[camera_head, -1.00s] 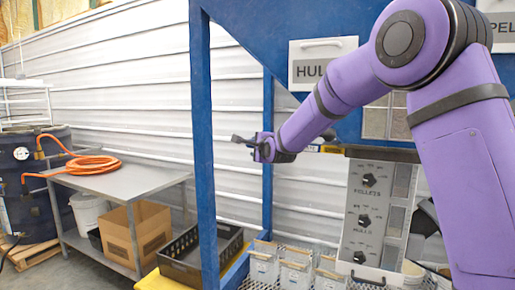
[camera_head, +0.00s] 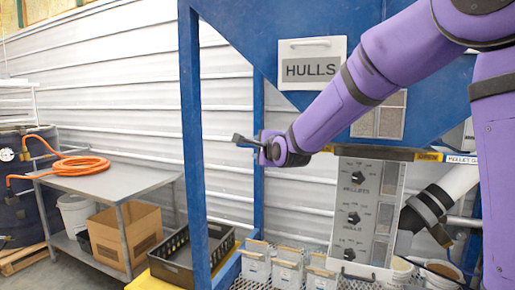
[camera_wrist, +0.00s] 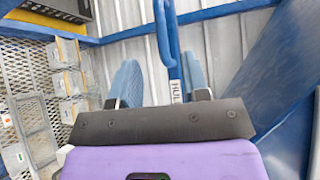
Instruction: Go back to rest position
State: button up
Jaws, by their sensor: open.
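My purple arm reaches in from the upper right in the head view. My gripper (camera_head: 245,141) is at its left end, in front of the blue hopper frame (camera_head: 195,150) and the ribbed white wall. In the wrist view my gripper (camera_wrist: 158,85) has its two blue fingers well apart. A blue bar with a loop (camera_wrist: 165,35) and a partly hidden "HUL" label shows between the fingers in that picture. I see no finger touching it, and its depth from them is unclear.
The blue hopper (camera_head: 250,40) bears a HULLS sign (camera_head: 311,70). A grey dial panel (camera_head: 355,215) hangs below it. Several small bins (camera_head: 257,262) stand on mesh. A black crate (camera_head: 182,262), a metal table (camera_head: 112,181) with an orange hose (camera_head: 75,166), and a cardboard box (camera_head: 128,235) are left.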

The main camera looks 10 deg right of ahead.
jog(key=s+d+f+n+g+h, duration=0.1)
jog(key=s+d+n+g, duration=0.2)
jog(key=s, duration=1.1)
jog(key=s+d+f+n+g+h, duration=0.1)
jog(key=s+d+n+g, duration=0.3)
jog(key=s+n, duration=0.5)
jog(key=s+d+f+n+g, duration=0.3)
jog(key=s+d+n+g, duration=0.1)
jog(key=s, duration=1.5)
jog(key=shift+s+d+n+h, duration=0.2)
jog(key=shift+n+h, duration=0.2)
jog(key=shift+n, duration=0.5)
